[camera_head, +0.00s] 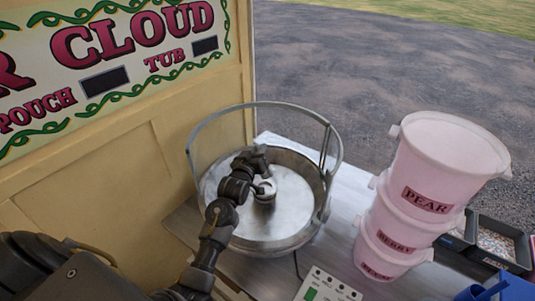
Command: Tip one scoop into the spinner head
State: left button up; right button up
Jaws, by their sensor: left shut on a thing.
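The spinner head (265,196) is a small silver cylinder at the middle of a wide round metal pan (290,217) with a raised hoop rail. My left gripper (262,176) is over the pan, right at the spinner head. It is shut on a small scoop, mostly hidden by the fingers and hard to tell from the head's metal. Whether the scoop touches the head, and whether sugar is in it, I cannot tell. My right gripper is not in view.
Stacked pink tubs (430,165), labelled PEAR and BERRY among others, stand right of the pan. Dark trays (505,243), one with speckled contents, and a blue object (500,290) lie farther right. A control panel (326,287) is in front. A cream sign wall (120,165) rises left.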

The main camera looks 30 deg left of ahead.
pick_arm(q)
jog(key=s+a+f+n, duration=0.1)
jog(key=a+f+n, duration=0.8)
jog(key=n, duration=0.6)
jog(key=shift+a+f+n+b, duration=0.15)
jog(key=shift+f+n+b, duration=0.15)
jog(key=shift+f, duration=0.25)
